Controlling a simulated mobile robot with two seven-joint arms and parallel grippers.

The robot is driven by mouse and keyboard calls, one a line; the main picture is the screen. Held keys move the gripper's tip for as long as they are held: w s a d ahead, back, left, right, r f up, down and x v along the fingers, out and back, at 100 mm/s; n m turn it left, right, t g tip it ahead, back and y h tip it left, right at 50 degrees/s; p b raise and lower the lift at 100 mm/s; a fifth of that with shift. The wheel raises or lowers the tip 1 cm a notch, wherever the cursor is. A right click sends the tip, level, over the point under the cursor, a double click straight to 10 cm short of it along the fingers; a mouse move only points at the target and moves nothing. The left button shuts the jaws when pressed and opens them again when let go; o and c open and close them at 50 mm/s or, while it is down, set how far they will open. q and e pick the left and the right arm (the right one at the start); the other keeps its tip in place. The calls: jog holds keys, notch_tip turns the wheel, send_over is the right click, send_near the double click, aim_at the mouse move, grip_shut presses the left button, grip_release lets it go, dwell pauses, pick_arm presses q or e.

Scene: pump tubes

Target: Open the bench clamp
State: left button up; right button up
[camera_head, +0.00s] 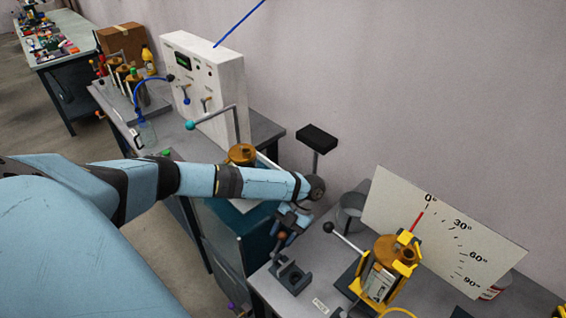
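My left arm reaches in from the left, and my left gripper (284,228) points down over the near edge of the right-hand bench. A dark grey clamp (290,277) stands on that bench, just below the gripper. The gripper hides the clamp's upper part. My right gripper is not in view.
Right of the clamp stands a yellow-framed pump (380,275) with a black-knobbed lever (345,240), before a white angle board (440,235). A grey cylinder (350,212) is behind. A white control box (205,85) stands on the left bench.

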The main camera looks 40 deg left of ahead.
pick_arm(q)
jog(key=shift+o, duration=0.9)
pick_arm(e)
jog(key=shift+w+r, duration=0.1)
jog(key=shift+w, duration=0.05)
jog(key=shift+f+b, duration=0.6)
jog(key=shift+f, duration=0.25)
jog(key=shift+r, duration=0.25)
pick_arm(q)
jog(key=v, duration=1.3)
jog(key=shift+w+r, duration=0.25)
jog(key=shift+r, duration=0.05)
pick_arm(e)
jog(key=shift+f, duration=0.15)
